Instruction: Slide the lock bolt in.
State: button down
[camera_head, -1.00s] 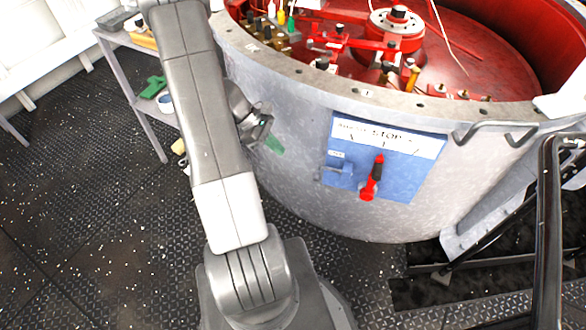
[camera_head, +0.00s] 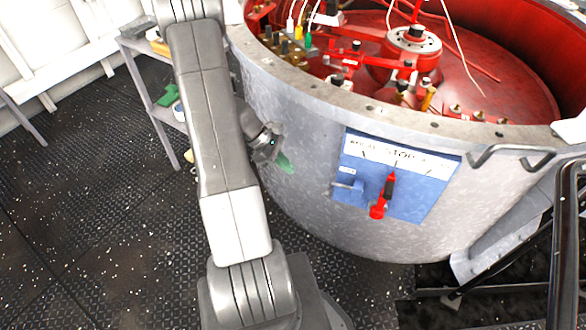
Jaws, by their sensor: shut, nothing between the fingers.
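A blue panel (camera_head: 425,198) with a white header reading "STOP" is on the curved grey wall of the big tub. At its left, a small grey-blue lock bolt (camera_head: 348,188) sits below a small label. How far it is slid is too small to tell. Beside it on the right, a red lever (camera_head: 383,196) points upward, slightly tilted. My gripper (camera_head: 286,163) shows beside the tub wall, left of the panel and apart from the bolt. Its green fingertips look shut and empty. My arm hides part of the gripper's wrist and the area behind.
The tub's rim (camera_head: 375,106) and red interior with fittings lie above the panel. A metal handrail (camera_head: 562,240) and dark steps stand at the right. A grey shelf (camera_head: 160,110) with items is at the left. The riveted deck (camera_head: 95,225) at lower left is clear.

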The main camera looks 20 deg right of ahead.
jog(key=s+d+r+b+x, duration=0.1)
jog(key=x, duration=0.9)
jog(key=shift+s+d, duration=0.15)
jog(key=shift+d, duration=0.35)
jog(key=s+d+b, duration=0.4)
jog(key=d, duration=0.1)
jog(key=shift+s+d+b, duration=0.2)
jog(key=shift+d+b, duration=0.15)
jog(key=shift+d, duration=0.05)
